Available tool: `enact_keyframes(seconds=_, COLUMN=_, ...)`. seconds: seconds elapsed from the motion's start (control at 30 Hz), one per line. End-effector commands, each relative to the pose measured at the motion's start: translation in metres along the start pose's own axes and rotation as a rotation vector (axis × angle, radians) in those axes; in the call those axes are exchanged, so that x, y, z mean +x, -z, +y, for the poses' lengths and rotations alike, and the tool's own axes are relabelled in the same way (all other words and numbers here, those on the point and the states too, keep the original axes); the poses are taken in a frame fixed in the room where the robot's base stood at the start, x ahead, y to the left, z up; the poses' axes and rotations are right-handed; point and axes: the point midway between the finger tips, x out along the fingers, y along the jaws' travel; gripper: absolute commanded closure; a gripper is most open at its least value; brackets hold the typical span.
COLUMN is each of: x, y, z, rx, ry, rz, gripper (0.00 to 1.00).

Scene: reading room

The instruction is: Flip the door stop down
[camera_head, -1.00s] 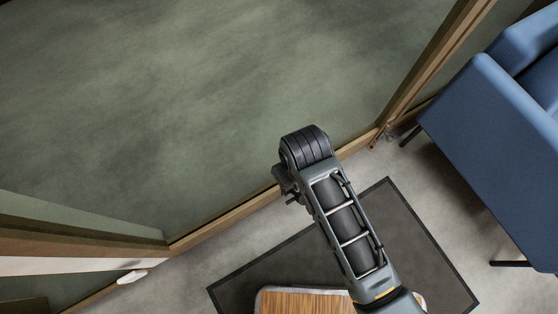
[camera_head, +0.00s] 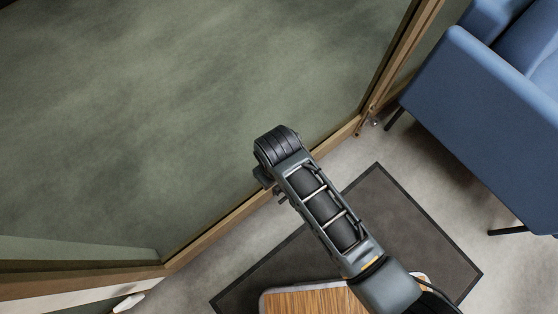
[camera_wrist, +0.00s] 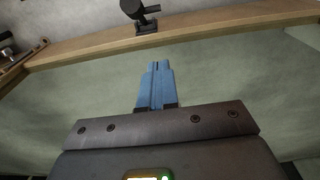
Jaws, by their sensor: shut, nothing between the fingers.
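The black door stop (camera_wrist: 141,12) shows at the top of the wrist view. Its bracket is fixed to the door's wooden bottom rail (camera_wrist: 215,32), and its short arm and round end stick out past the rail's upper edge in the picture. My gripper (camera_wrist: 156,66) has two blue fingers pressed together, empty, below the door stop in that view and apart from it. In the head view, the glazed door (camera_head: 200,110) with its wooden frame fills the left. My arm hides the gripper there, and I cannot make out the door stop.
A blue armchair (camera_head: 475,115) stands at the right. A dark mat (camera_head: 400,215) lies on the grey floor in front of the door. A white piece (camera_head: 129,302) shows at lower left. Bare floor lies between mat and armchair.

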Motion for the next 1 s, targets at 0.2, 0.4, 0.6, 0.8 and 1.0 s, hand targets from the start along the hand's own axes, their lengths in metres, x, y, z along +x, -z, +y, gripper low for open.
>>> enact_keyframes(seconds=0.2, x=0.049, y=0.000, z=0.000, rx=0.000, ry=0.000, rz=-0.002, gripper=1.00)
enact_keyframes(seconds=0.4, x=0.088, y=0.000, z=0.000, rx=0.000, ry=0.000, rz=-0.001, gripper=1.00)
enact_keyframes(seconds=0.6, x=0.128, y=0.000, z=0.000, rx=0.000, ry=0.000, rz=-0.001, gripper=1.00)
enact_keyframes(seconds=0.8, x=0.153, y=-0.015, z=0.000, rx=0.001, ry=0.001, rz=-0.002, gripper=1.00)
enact_keyframes(seconds=1.0, x=0.164, y=-0.026, z=0.000, rx=0.001, ry=0.000, rz=0.000, gripper=1.00)
